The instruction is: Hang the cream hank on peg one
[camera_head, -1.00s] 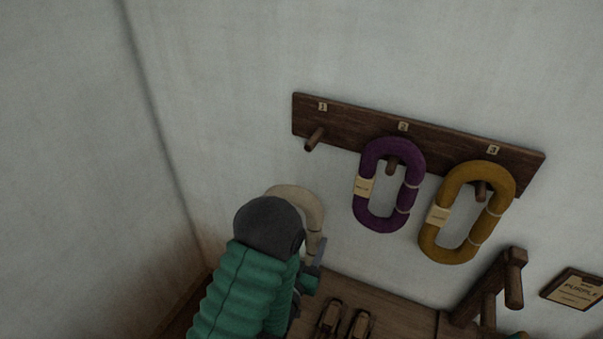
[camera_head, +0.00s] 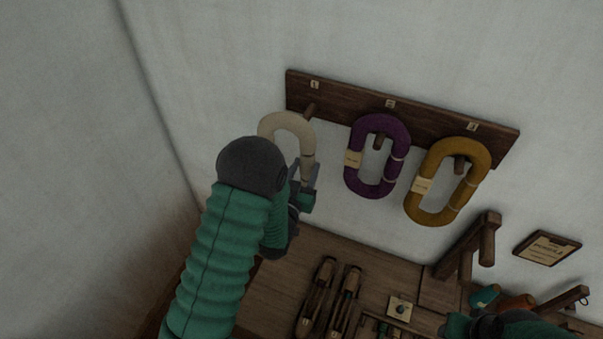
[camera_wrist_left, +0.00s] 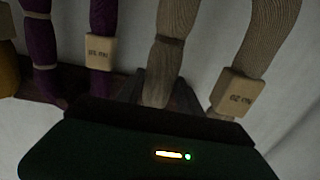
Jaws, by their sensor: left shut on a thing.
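The cream hank (camera_head: 286,121) is in my left gripper (camera_head: 304,190), which is shut on its right strand. In the left wrist view the strand of the cream hank (camera_wrist_left: 172,45) runs into the jaws, and its other strand bears a pale tag. Peg one (camera_head: 311,109) sticks out under the label 1 on the dark wooden rail (camera_head: 340,101). The hank's top loop is close to the peg's left and slightly below it in the head view. I cannot tell whether they touch. My left arm hides the hank's lower part.
A purple hank (camera_head: 355,160) hangs on peg two and a mustard hank (camera_head: 418,190) on peg three. The purple hank also shows in the left wrist view (camera_wrist_left: 103,20). Below are a wooden bench (camera_head: 270,285) with shuttles (camera_head: 317,295), a wooden bracket (camera_head: 465,250) and a framed card (camera_head: 547,248).

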